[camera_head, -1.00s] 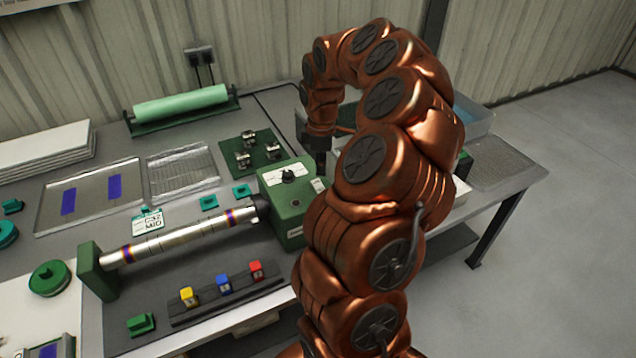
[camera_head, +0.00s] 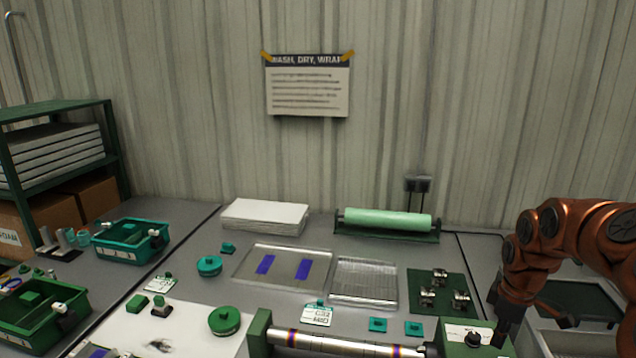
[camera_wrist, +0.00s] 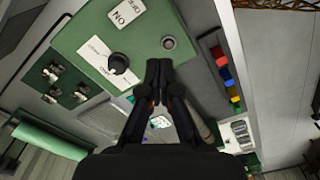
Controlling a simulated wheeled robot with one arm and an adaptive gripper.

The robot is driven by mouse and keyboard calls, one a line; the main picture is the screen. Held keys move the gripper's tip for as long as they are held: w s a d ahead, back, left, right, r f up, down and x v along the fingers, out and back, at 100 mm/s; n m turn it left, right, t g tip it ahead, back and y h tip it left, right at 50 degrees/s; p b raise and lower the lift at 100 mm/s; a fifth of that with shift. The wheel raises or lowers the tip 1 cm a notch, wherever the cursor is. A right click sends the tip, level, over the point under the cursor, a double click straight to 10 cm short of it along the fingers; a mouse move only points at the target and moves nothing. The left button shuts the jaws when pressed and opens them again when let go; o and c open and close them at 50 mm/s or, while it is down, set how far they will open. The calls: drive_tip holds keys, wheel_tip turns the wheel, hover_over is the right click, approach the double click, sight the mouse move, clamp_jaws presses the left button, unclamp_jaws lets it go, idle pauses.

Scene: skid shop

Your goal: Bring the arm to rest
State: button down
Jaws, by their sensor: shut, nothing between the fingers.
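My copper arm (camera_head: 590,240) reaches in from the right edge of the head view, bent over the bench. My gripper (camera_head: 503,330) points down beside the right end of the green control box (camera_head: 455,347), and the picture's lower part cuts off much of the box. In the wrist view my gripper (camera_wrist: 158,68) has its two dark fingers together with nothing between them. The green box (camera_wrist: 150,45) with its black knob (camera_wrist: 119,63) and ON/OFF label lies behind the fingertips. Whether the fingers touch the box cannot be told.
A metal roller (camera_head: 340,345) runs left from the box. A dark green plate with metal fittings (camera_head: 438,307) and a clear tray (camera_head: 570,341) are near my arm. A mint roll (camera_head: 388,220) stands at the back. Green bins (camera_head: 130,243) and shelving (camera_head: 60,150) are at left.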

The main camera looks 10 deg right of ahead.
drive_tip(key=s+a+r+m, duration=0.1)
drive_tip(key=s+a+r, duration=0.2)
drive_tip(key=a, duration=0.6)
drive_tip(key=s+a+r, duration=0.3)
drive_tip(key=a, duration=0.6)
drive_tip(key=s+a+f+m+g, duration=0.1)
drive_tip(key=s+a+m, duration=0.2)
drive_tip(key=s, duration=0.6)
drive_tip(key=s+a+f+m+g, duration=0.1)
drive_tip(key=s+a+m, duration=0.3)
drive_tip(key=s, duration=0.5)
drive_tip(key=shift+s+a, duration=0.35)
drive_tip(key=shift+a, duration=0.7)
drive_tip(key=shift+f, duration=0.1)
